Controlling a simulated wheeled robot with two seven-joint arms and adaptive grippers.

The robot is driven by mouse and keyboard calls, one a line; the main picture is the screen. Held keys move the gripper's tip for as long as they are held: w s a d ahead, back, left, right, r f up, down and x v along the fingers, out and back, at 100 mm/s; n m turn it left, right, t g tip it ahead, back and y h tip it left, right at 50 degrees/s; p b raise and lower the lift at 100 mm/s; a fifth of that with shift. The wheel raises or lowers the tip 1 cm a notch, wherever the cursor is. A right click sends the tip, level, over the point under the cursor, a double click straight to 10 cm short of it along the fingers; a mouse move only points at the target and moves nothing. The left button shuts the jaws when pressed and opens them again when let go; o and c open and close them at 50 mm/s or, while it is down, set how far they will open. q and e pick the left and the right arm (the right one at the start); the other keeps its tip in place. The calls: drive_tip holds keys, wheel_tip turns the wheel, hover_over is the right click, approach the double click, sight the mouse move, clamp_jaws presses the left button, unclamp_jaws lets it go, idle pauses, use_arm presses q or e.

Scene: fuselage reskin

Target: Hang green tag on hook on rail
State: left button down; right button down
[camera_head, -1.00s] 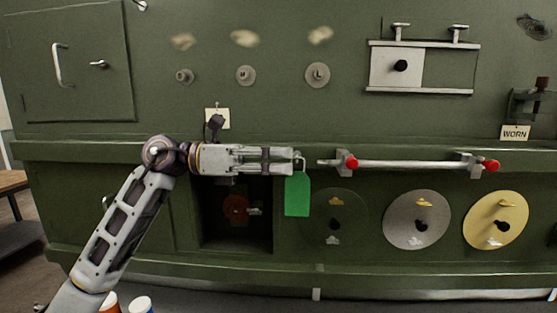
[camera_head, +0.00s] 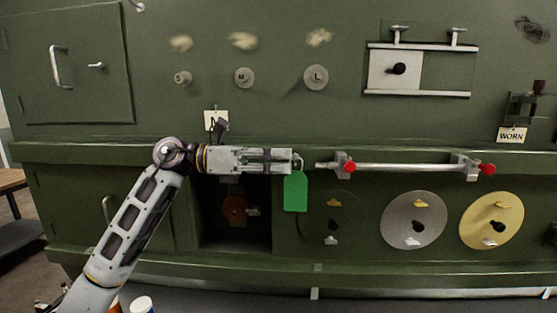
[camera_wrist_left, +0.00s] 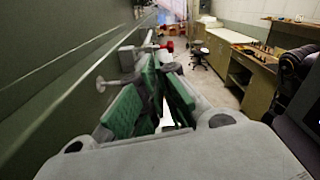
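The green tag (camera_head: 295,192) hangs upright from a small grey loop at the fingertips of my left gripper (camera_head: 291,160). The fingers lie close together and appear shut on the tag's loop. The rail (camera_head: 408,167) is a light bar with red knobs on the panel, and its left end is a little right of the tag, apart from it. I cannot clearly make out a separate hook on it. In the left wrist view the gripper (camera_wrist_left: 160,90) shows green surfaces at its fingers, with a rail bracket (camera_wrist_left: 127,60) just beyond. My right gripper is out of view.
An open dark recess (camera_head: 235,215) is below my left gripper. Grey (camera_head: 413,220) and yellow (camera_head: 491,220) discs are below the rail. A ledge (camera_head: 90,153) runs along the green panel. A sliding plate (camera_head: 390,75) is above the rail.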

use_arm(q)
drive_tip(key=shift+w+f, duration=0.35)
drive_tip(key=shift+w, duration=0.3)
drive_tip(key=shift+w+f, duration=0.3)
drive_tip(key=shift+w, duration=0.35)
drive_tip(key=c, duration=1.6)
unclamp_jaws()
drive_tip(key=shift+o, duration=0.2)
drive_tip(key=shift+a, duration=0.1)
drive_tip(key=a, duration=1.2)
